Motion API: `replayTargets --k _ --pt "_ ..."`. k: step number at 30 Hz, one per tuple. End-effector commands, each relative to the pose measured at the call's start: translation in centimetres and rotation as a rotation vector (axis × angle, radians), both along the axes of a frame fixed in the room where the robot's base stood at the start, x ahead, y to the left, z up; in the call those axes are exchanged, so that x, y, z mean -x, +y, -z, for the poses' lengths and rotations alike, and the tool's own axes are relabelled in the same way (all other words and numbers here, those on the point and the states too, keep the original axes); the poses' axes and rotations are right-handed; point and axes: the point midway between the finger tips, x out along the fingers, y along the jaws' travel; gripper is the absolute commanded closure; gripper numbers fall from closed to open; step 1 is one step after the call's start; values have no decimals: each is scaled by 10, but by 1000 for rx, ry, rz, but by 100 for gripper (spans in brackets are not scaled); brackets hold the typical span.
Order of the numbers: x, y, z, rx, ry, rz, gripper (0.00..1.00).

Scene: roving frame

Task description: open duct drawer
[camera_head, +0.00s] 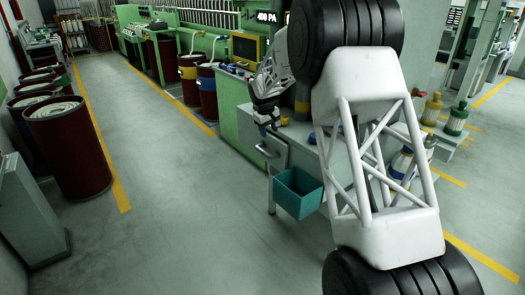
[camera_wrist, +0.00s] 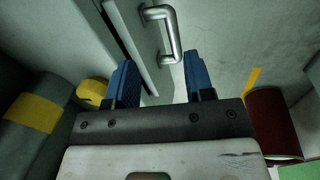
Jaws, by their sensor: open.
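The grey drawer front (camera_wrist: 140,25) carries a silver bar handle (camera_wrist: 172,35), which stands out from it in the wrist view. In the head view the handle (camera_head: 263,151) is on the grey cabinet's end, just below my gripper (camera_head: 266,129). My gripper's two blue fingers (camera_wrist: 161,80) are apart with nothing between them. In the wrist view the handle appears beyond the fingertips, roughly between them, and I see no contact. A dark gap runs along the drawer front's edge; I cannot tell whether the drawer is slightly open.
A teal bin (camera_head: 298,194) hangs beside the cabinet, right of the handle. Dark red drums (camera_head: 68,150) line the left, and more drums (camera_head: 207,92) stand by the green machines. The aisle floor (camera_head: 180,200) between is clear.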

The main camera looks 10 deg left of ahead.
Motion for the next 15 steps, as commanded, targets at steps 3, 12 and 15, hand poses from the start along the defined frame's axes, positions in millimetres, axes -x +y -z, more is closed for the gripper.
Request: replayTargets --k 3,12,15 --pt "-16 18 24 9 7 -26 52" --pt "-36 42 54 22 11 -64 52" --pt "-38 44 56 23 10 -67 52"
